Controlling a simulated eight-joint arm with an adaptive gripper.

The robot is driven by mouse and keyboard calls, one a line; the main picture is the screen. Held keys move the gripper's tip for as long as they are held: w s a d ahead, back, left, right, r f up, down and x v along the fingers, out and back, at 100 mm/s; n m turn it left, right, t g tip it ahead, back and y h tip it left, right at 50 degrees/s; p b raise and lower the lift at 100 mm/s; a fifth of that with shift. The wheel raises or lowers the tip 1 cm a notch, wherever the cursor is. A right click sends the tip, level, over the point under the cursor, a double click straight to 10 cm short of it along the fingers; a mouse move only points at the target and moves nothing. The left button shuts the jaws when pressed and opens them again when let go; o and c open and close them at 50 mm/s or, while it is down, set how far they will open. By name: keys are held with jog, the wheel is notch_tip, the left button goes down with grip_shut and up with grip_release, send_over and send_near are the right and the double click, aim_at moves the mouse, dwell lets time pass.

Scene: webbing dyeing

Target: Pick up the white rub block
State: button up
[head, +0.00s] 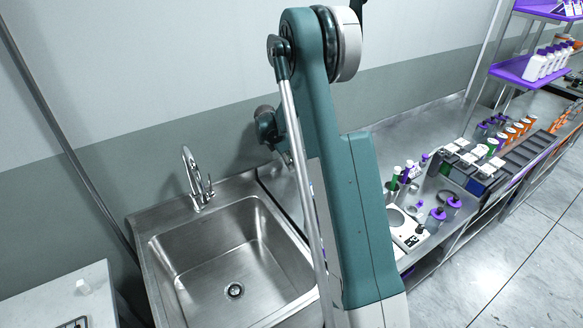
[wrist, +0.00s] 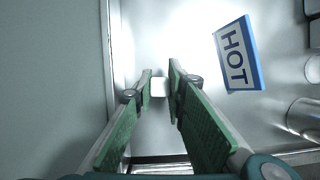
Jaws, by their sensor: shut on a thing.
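The white rub block (wrist: 158,88) is small and pale in the wrist view, between the tips of my two green-padded fingers. My gripper (wrist: 160,80) is shut on it, above or at a shiny metal surface; I cannot tell whether the block touches that surface. In the head view my arm hides the block and the fingers.
A blue-edged HOT sign (wrist: 238,55) lies right of my fingers, with a metal cylinder (wrist: 304,118) at the right edge. The head view shows a steel sink (head: 180,275), a faucet (head: 194,178), and a bench at right with bottles and a purple shelf (head: 512,72).

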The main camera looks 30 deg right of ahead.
notch_tip(320, 180, up, 4)
jog(key=shift+r, duration=0.15)
jog(key=shift+s+r, duration=0.15)
jog(key=shift+r, duration=0.15)
jog(key=s, duration=1.9)
jog(key=shift+s, duration=0.15)
